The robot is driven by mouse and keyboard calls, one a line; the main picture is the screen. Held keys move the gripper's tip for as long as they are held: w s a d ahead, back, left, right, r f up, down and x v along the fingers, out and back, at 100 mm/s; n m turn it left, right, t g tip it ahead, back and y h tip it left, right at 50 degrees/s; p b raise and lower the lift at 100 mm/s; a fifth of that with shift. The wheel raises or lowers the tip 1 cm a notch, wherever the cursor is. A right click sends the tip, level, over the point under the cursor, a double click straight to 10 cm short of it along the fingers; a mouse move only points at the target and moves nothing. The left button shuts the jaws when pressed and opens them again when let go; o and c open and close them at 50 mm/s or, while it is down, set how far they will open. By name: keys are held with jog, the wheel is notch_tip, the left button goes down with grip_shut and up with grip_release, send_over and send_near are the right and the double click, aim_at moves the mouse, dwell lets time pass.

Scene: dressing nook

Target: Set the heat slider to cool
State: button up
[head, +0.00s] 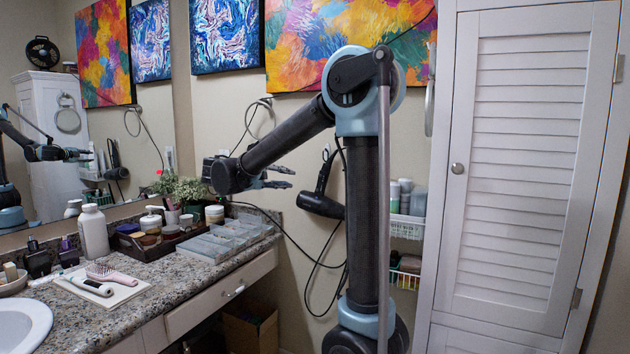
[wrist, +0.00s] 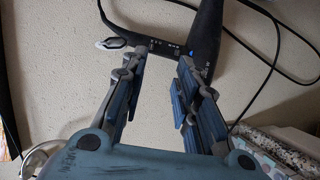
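A black hair dryer (head: 322,204) hangs on the wall right of the counter, with its cord trailing below. In the wrist view the dryer (wrist: 205,38) is at the top, just beyond my fingertips. A dark part with small switch-like details (wrist: 170,46) lies between the fingertips in that picture. Which detail is the heat slider, and its setting, is too small to tell. My gripper (head: 282,178) is open and empty, left of the dryer in the head view. In the wrist view my gripper (wrist: 162,66) shows a clear gap between its fingers, with wall behind it.
A louvered cabinet (head: 525,170) stands at right. Loose black cords (head: 322,255) hang along the wall.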

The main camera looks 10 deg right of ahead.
aim_at(320, 177)
jog(key=x, duration=0.5)
jog(key=w+x, duration=0.1)
jog(key=x, duration=0.4)
jog(key=r+x, duration=0.1)
jog(key=x, duration=0.5)
jog(key=shift+w+a, duration=0.3)
jog(key=shift+c, duration=0.5)
